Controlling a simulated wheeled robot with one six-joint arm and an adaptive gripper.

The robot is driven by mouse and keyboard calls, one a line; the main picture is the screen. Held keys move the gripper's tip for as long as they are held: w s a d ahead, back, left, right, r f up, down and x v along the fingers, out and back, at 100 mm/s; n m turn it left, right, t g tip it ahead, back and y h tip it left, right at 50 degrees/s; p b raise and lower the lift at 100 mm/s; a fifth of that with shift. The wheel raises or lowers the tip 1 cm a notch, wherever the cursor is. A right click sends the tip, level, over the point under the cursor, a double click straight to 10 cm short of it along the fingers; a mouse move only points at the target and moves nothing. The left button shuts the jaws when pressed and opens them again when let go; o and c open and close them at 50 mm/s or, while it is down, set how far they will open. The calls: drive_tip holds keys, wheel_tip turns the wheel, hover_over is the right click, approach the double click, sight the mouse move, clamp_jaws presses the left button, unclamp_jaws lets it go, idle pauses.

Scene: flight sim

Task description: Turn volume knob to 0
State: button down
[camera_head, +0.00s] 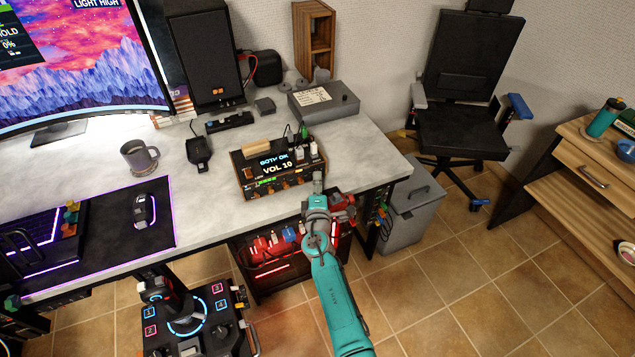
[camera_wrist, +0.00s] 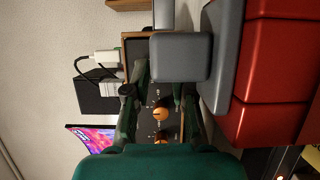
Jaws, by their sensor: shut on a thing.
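A dark audio unit (camera_head: 281,167) with wooden trim stands near the desk's front edge. Its lit screen (camera_head: 275,164) reads "VOL 10", and small knobs line its lower front. My gripper (camera_head: 318,183) is at the right end of that front face and is shut on the volume knob, which the fingers hide. An orange-capped knob (camera_wrist: 158,114) shows on the panel, apart from the pad.
A mug (camera_head: 138,157) and a mouse (camera_head: 143,209) are to the left. A joystick panel (camera_head: 195,325) stands below the desk.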

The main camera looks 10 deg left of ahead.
drive_tip(key=shift+f, duration=0.1)
drive_tip(key=c, duration=1)
unclamp_jaws()
drive_tip(key=shift+r+m+g, duration=0.15)
drive_tip(key=shift+m+g, duration=0.25)
drive_tip(key=shift+m, duration=0.55)
drive_tip(key=shift+r+m+g, duration=0.1)
drive_tip(key=shift+m+g, duration=0.3)
drive_tip(key=shift+m, duration=0.55)
